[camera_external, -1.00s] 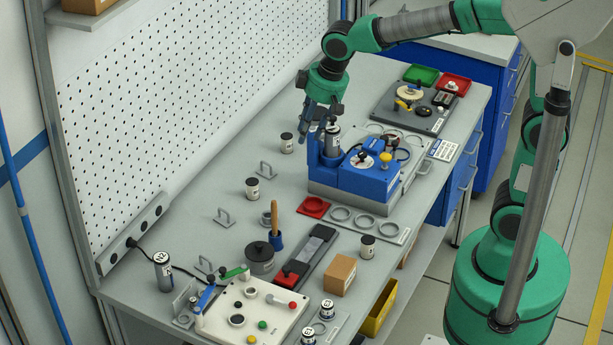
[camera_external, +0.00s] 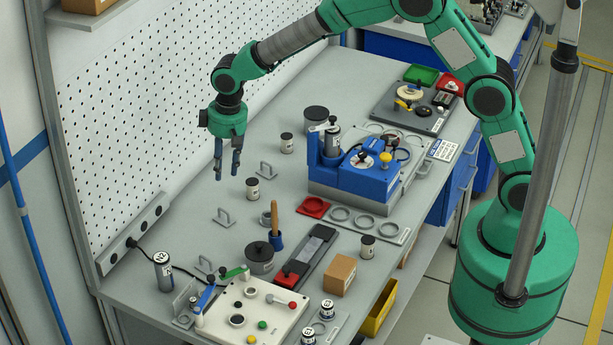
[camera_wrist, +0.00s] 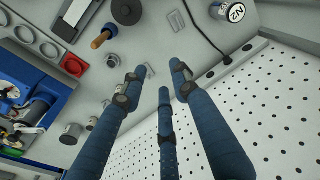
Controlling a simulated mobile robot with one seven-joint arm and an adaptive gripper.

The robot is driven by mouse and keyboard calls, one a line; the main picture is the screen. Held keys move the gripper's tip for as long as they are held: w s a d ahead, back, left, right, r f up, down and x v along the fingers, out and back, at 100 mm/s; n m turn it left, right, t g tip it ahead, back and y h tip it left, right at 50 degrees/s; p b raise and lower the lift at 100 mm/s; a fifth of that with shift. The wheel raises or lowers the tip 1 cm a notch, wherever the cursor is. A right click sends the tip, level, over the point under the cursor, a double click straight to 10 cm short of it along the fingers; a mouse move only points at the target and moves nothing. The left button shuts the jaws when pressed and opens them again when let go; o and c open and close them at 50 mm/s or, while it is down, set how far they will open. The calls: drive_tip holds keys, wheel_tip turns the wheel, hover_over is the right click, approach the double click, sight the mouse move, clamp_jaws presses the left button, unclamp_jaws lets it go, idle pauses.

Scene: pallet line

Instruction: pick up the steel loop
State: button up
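Three small grey steel loops stand on the bench in the external view: one near the back (camera_external: 265,169), one in the middle (camera_external: 223,216) and one nearer the front (camera_external: 205,264). I cannot tell which one the task means. My gripper (camera_external: 228,172) points down above the bench, its dark blue fingers apart and empty. In the wrist view my gripper (camera_wrist: 157,78) is also open, with one steel loop (camera_wrist: 149,70) showing between the fingertips and another steel loop (camera_wrist: 176,20) farther off. The gripper touches no loop.
Labelled canisters (camera_external: 253,189) stand close to the loops. A blue fixture (camera_external: 368,177) is to the right, and a grey pot (camera_external: 260,257) and wooden-handled tool (camera_external: 274,220) are in front. The perforated wall panel (camera_external: 190,90) borders the bench at left.

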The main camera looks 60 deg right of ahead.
drive_tip(key=w+a+f+p, duration=0.3)
drive_tip(key=w+a+f, duration=0.1)
drive_tip(key=f, duration=0.3)
drive_tip(key=g+p, duration=0.1)
drive_tip(key=p, duration=0.2)
hover_over(200, 256)
wheel_tip(200, 256, down, 8)
drive_tip(key=shift+w+d+f, duration=0.1)
drive_tip(key=shift+d, duration=0.15)
drive_tip(key=shift+f, duration=0.15)
drive_tip(key=shift+f+p, duration=0.6)
drive_tip(key=shift+f, duration=3.55)
drive_tip(key=shift+w+f+p, duration=0.1)
drive_tip(key=shift+f+p, duration=0.65)
drive_tip(key=shift+f, duration=1.8)
